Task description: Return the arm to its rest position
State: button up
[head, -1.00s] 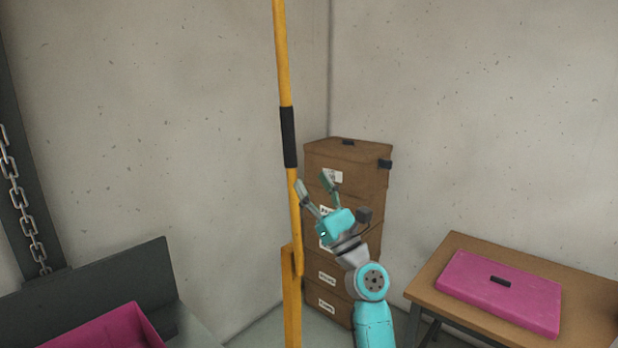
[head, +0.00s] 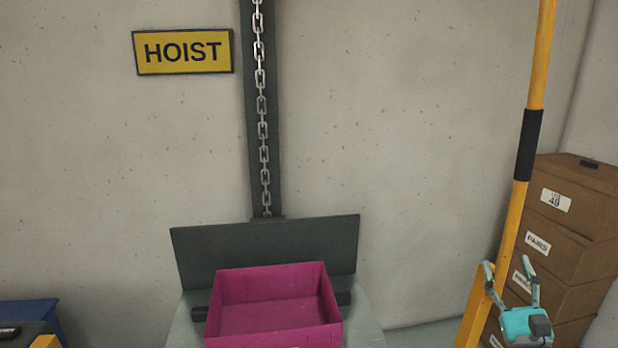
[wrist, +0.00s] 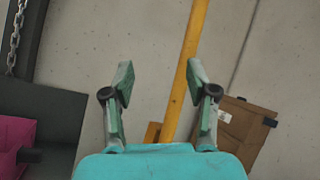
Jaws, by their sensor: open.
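My gripper (head: 510,273) shows at the lower right of the head view, with its fingers spread and nothing between them. In the wrist view its two fingers (wrist: 160,88) stand wide apart. A yellow pole (head: 516,205) with a black grip sleeve runs up behind the fingers. In the wrist view the pole (wrist: 187,75) passes behind the gap, nearer the right finger. I cannot tell how far the pole is from the fingers. Most of my arm is out of the head view.
An open magenta box (head: 275,290) sits on the hoist platform (head: 365,325), below a hanging chain (head: 263,130) and a HOIST sign (head: 183,52). Stacked brown cartons (head: 578,205) stand at the right, behind the pole. A blue object (head: 38,315) is at the lower left.

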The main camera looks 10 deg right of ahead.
jog(key=s+a+f+n+g, duration=0.3)
jog(key=s+a+f+n, duration=0.45)
jog(key=f, duration=0.45)
jog(key=s+a+f+n+g, duration=0.3)
jog(key=s+a+f+n, duration=0.35)
jog(key=a+f, duration=0.4)
jog(key=s+a+f+n+g+y, duration=0.1)
jog(key=s+a+n, duration=0.2)
jog(key=s+n, duration=0.3)
jog(key=s+a+f+n+g+y, duration=0.1)
jog(key=s+a+f+n+y, duration=0.1)
jog(key=s+n, duration=0.5)
jog(key=s+a+f+n+g+y, duration=0.1)
jog(key=s+n, duration=0.5)
jog(key=s, duration=0.7)
jog(key=a+y, duration=0.1)
jog(key=a, duration=0.1)
jog(key=shift+a+f+n, duration=0.25)
jog(key=shift+a+n, duration=0.15)
jog(key=shift+c, duration=0.3)
